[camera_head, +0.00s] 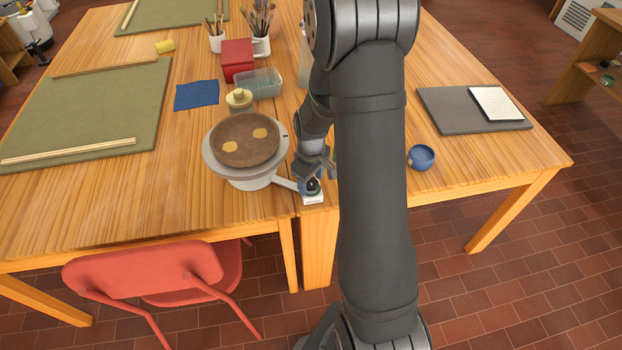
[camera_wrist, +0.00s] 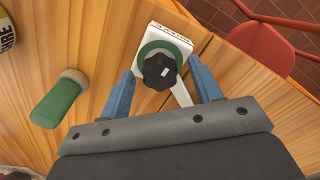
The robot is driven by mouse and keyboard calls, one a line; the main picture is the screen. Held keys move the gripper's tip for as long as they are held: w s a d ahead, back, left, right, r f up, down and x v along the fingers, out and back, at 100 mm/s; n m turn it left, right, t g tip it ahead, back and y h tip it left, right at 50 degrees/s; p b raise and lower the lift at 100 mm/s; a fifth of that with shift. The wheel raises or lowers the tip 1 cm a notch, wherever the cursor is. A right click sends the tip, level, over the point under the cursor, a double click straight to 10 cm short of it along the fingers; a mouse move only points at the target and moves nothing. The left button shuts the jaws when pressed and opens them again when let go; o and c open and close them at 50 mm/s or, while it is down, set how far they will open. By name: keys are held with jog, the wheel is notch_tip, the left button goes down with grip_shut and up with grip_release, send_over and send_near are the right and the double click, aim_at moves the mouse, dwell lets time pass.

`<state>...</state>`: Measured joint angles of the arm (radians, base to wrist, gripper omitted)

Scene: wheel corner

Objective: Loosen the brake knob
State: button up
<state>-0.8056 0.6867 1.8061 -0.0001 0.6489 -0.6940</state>
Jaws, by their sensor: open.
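The brake knob (camera_wrist: 159,71) is black and lobed, with a small white mark on top. It sits on a green ring (camera_wrist: 177,51) over a white brake block (camera_wrist: 172,22) at the table edge, joined by an arm to the turntable (camera_head: 222,164). My gripper (camera_wrist: 162,88) is open, with one blue finger on each side of the knob and a gap visible on both sides in the wrist view. In the head view my gripper (camera_head: 313,178) is over the block, and the knob is mostly hidden there.
A brown disc (camera_head: 243,139) with yellow spots lies on the turntable. A green-handled tool (camera_wrist: 57,101) lies near my gripper in the wrist view. A blue bowl (camera_head: 421,157) stands to the right. A red chair (camera_head: 150,273) stands at the table's front.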

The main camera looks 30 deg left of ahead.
jog(key=shift+c, duration=0.5)
jog(key=c, duration=0.9)
jog(key=shift+n, duration=0.3)
jog(key=n, duration=0.4)
jog(key=shift+n, duration=0.3)
jog(key=n, duration=0.4)
jog(key=shift+n, duration=0.3)
jog(key=n, duration=0.4)
jog(key=shift+n, duration=2.4)
